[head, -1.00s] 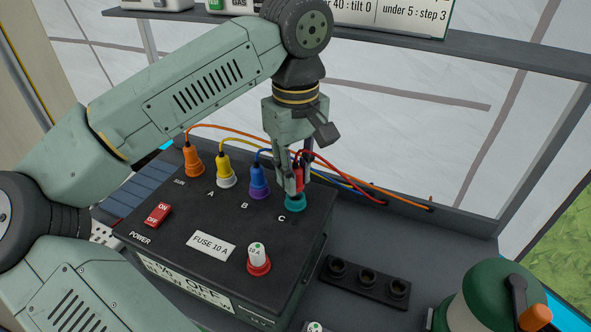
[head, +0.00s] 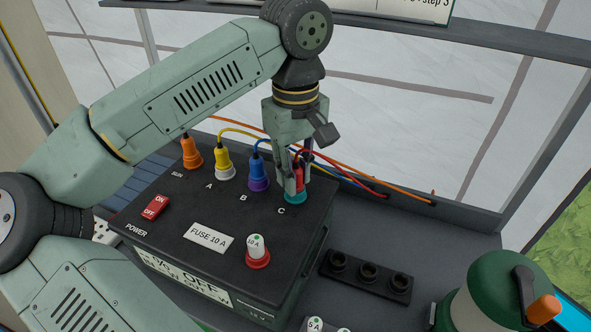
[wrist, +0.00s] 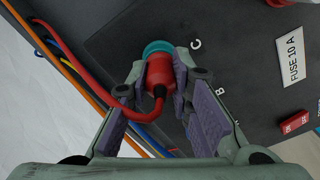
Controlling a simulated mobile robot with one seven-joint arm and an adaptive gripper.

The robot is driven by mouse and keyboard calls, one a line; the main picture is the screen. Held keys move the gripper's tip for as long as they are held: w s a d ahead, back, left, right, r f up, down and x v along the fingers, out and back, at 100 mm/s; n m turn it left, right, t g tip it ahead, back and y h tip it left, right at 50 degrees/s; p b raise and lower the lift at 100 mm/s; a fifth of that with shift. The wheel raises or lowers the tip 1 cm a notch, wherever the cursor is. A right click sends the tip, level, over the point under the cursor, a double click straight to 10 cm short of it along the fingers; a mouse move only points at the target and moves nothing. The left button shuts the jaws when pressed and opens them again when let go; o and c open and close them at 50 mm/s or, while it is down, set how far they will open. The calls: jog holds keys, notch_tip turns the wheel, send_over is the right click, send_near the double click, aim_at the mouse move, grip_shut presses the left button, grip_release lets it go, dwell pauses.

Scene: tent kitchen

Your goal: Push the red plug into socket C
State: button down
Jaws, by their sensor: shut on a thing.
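The red plug (head: 298,178) is upright between the fingers of my gripper (head: 294,187), over socket C (head: 295,197), a teal ring by the letter C on the black power box (head: 200,268). In the wrist view the gripper (wrist: 160,92) is shut on the plug's red body (wrist: 159,72), and the teal ring (wrist: 156,48) shows just beyond the plug's end. The plug's lower end meets or nearly meets the ring; how deep it sits is hidden. Its red cable (wrist: 85,98) loops off to the side.
Orange (head: 191,154), yellow (head: 224,162) and blue (head: 258,172) plugs stand in the row beside socket C. A red power switch (head: 155,207) and a fuse (head: 257,252) are on the box.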

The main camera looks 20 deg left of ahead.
jog(key=shift+f, duration=0.15)
jog(key=c, duration=1.4)
grip_release()
jog(key=shift+o, duration=0.2)
